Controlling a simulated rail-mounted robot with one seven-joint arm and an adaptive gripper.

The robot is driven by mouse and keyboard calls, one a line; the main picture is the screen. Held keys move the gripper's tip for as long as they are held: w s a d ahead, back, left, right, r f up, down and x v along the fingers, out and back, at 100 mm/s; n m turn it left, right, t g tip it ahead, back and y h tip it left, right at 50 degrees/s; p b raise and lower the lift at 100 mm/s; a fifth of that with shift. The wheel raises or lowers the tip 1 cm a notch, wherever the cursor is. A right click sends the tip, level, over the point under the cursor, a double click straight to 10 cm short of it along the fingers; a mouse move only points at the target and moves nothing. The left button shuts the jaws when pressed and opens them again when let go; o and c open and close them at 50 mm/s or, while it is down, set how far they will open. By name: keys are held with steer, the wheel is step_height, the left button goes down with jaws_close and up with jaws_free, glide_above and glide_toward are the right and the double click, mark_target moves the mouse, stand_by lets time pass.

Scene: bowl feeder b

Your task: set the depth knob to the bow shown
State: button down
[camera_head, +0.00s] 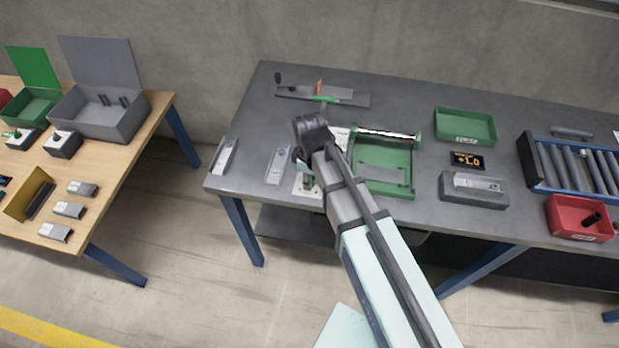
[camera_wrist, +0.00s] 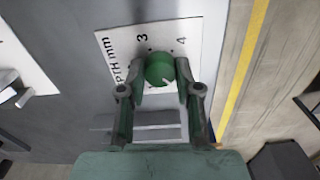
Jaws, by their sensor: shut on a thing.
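In the wrist view, the green depth knob (camera_wrist: 160,68) sits on a white dial card (camera_wrist: 206,38) marked "3", "4" and a partly hidden "DEPTH mm". A short white mark on the knob points to the lower right in the picture, away from both numerals. My gripper (camera_wrist: 161,75) is shut on the knob, one finger on each side. The fingers hide the lower part of the dial. In the head view my arm covers the knob. A small black display (camera_head: 467,160) there reads "+1.0" in yellow.
A green frame fixture (camera_head: 384,184) with a pale bar stands just right of my wrist. A flat grey gauge (camera_head: 278,164) lies left of my arm.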

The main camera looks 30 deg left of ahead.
steer(key=m+b, duration=0.1)
steer(key=m, duration=0.5)
steer(key=shift+f+m+b, duration=0.1)
steer(key=shift+m+b, duration=0.2)
steer(key=shift+b, duration=0.05)
steer(key=m, duration=0.5)
steer(key=shift+m+b, duration=0.3)
steer(key=shift+b, duration=0.1)
steer(key=c, duration=0.8)
jaws_free()
steer(key=shift+r, duration=0.2)
step_height(320, 180, up, 12)
steer(key=shift+f, duration=0.1)
steer(key=shift+w, duration=0.1)
